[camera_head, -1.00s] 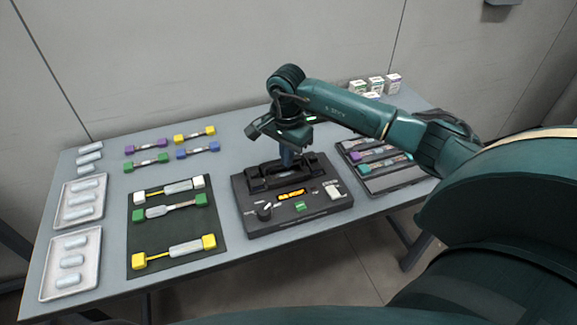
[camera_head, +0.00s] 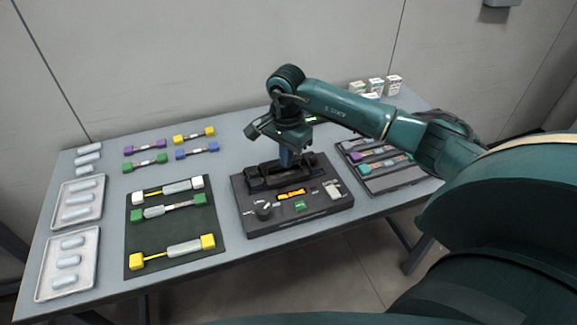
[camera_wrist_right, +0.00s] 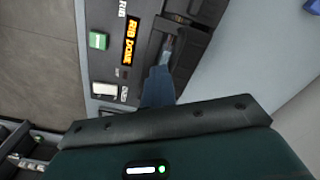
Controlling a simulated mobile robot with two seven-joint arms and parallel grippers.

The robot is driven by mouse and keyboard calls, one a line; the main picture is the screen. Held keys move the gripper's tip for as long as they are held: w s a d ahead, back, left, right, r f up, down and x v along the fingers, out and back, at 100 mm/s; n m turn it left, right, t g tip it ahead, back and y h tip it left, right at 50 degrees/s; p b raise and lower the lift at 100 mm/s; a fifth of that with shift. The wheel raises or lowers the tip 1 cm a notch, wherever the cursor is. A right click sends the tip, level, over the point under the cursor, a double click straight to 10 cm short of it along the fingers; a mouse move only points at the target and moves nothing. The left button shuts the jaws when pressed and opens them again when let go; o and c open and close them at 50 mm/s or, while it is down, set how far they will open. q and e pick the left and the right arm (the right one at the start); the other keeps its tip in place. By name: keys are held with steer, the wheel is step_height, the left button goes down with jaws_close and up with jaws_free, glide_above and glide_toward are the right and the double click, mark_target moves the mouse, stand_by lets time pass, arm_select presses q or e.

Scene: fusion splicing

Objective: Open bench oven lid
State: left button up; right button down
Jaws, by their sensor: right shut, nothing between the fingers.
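A dark bench unit (camera_head: 292,218) stands on the table, with an orange-lit display (camera_head: 291,194) and a green button (camera_head: 301,206) on its front panel. A black raised part (camera_head: 262,179) runs along its back; I cannot tell for sure whether this lid is up or down. My right gripper (camera_head: 288,160) points down at the middle of this part, shut with nothing in it. In the right wrist view the bluish fingers (camera_wrist_right: 160,85) reach the black part, and the display (camera_wrist_right: 131,40) reads "RIB DONE". My left gripper is not in view.
A dark mat (camera_head: 178,231) with several cable pieces lies left of the unit. Two white trays (camera_head: 93,268) lie at the far left. A dark rack (camera_head: 390,183) with coloured pieces stands right. Small white boxes (camera_head: 376,86) stand at the back.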

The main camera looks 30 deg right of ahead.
steer(key=shift+w+f, duration=0.1)
steer(key=shift+f, duration=0.25)
steer(key=shift+w+d+r, duration=0.1)
steer(key=shift+w+r, duration=0.1)
steer(key=shift+r, duration=0.05)
steer(key=shift+w+d+r, duration=0.1)
steer(key=shift+w+r, duration=0.1)
steer(key=shift+w, duration=0.25)
steer(key=shift+r, duration=0.15)
steer(key=shift+r, duration=0.1)
steer(key=shift+w+d+r, duration=0.15)
steer(key=shift+w+r, duration=0.35)
steer(key=shift+r, duration=0.05)
